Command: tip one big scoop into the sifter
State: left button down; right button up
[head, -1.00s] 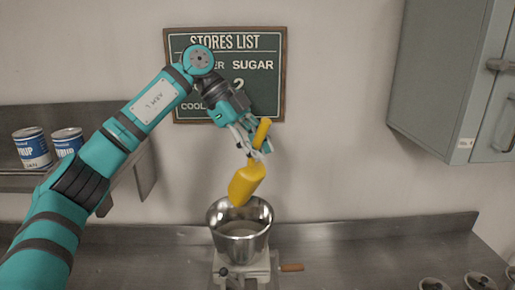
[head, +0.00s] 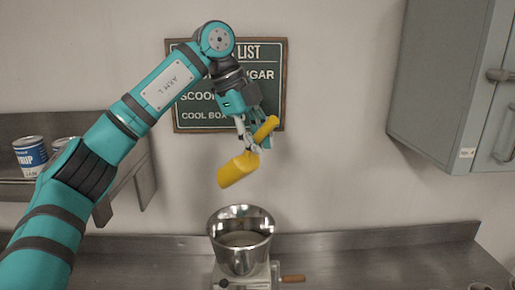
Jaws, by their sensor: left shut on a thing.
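My left gripper (head: 252,135) is shut on the handle of a yellow scoop (head: 237,169). The scoop is held in the air above the sifter (head: 240,222), a little left of its middle, with its bowl pointing down and to the left. The inside of the scoop is hidden from this side, so I cannot tell if anything is in it. The sifter is a shiny metal bowl on a pale stand with a wooden crank handle (head: 293,278) at the right. Pale material shows inside the bowl. My right gripper is not in view.
A green stores board (head: 275,108) hangs on the wall behind my arm. A grey cabinet (head: 440,90) is at the upper right.

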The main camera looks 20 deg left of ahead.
pick_arm(q)
jog(key=shift+d+r+y, duration=0.15)
jog(key=shift+r+y, duration=0.05)
jog(key=shift+y, duration=0.6)
jog(key=shift+s+d+r+t+y, duration=0.1)
jog(key=shift+d+t+y, duration=0.05)
jog(key=shift+t+y, duration=0.15)
jog(key=shift+a+y, duration=0.2)
jog(key=shift+y, duration=0.3)
jog(key=m+t+y+b, duration=0.1)
jog(key=y, duration=0.2)
jog(key=shift+a+r+b, duration=0.15)
jog(key=shift+b, duration=0.25)
jog(key=shift+d+r+t+y, duration=0.2)
jog(key=shift+r+t+y, duration=0.1)
jog(key=shift+y, duration=0.1)
jog(key=shift+d+r, duration=0.15)
jog(key=shift+d, duration=0.15)
jog(key=shift+a, duration=0.55)
jog(key=shift+d, duration=0.35)
